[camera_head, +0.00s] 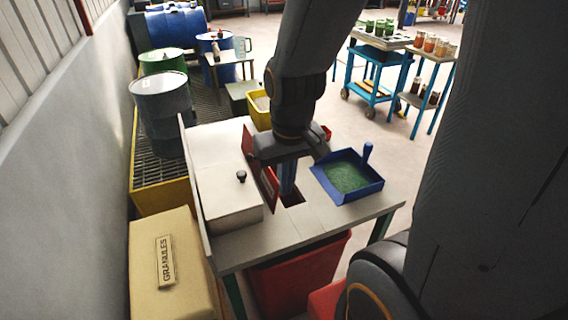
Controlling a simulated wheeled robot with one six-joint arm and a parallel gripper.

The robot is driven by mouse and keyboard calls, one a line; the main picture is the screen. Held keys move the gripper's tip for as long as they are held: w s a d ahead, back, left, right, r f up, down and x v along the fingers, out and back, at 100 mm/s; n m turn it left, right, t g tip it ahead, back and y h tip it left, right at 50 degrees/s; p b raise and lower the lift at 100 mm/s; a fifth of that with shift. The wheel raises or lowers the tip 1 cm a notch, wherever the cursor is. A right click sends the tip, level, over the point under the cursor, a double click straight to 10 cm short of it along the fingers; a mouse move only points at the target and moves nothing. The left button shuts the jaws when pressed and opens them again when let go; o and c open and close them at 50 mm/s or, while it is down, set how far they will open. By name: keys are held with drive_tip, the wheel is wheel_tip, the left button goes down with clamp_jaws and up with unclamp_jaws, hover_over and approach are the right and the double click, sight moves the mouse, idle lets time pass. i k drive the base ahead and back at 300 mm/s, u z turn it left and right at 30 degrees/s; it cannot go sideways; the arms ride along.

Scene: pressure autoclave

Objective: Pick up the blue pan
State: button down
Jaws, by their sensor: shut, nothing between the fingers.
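The blue pan (377,189) lies on the right part of the worktable, with green granules (348,177) in it. Its short blue handle (367,152) stands up at the far right side. My gripper (287,190) points down to the left of the pan, apart from it, over or beside a dark square opening (292,199) in the tabletop. Its fingers look shut and empty. My wrist and forearm hide part of the table behind.
A red upright panel (262,180) and a pale box with a black knob (232,208) stand left of my gripper. A red bin (297,278) is under the worktable (318,228). A yellow container (258,108) is behind. Drums line the left; blue carts stand back right.

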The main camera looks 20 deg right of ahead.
sight(346, 176)
drive_tip(key=k, duration=0.5)
drive_tip(key=z, duration=3.2)
drive_tip(key=i, duration=0.9)
drive_tip(key=u, duration=2.3)
drive_tip(key=i, duration=0.5)
drive_tip(key=u, duration=0.05)
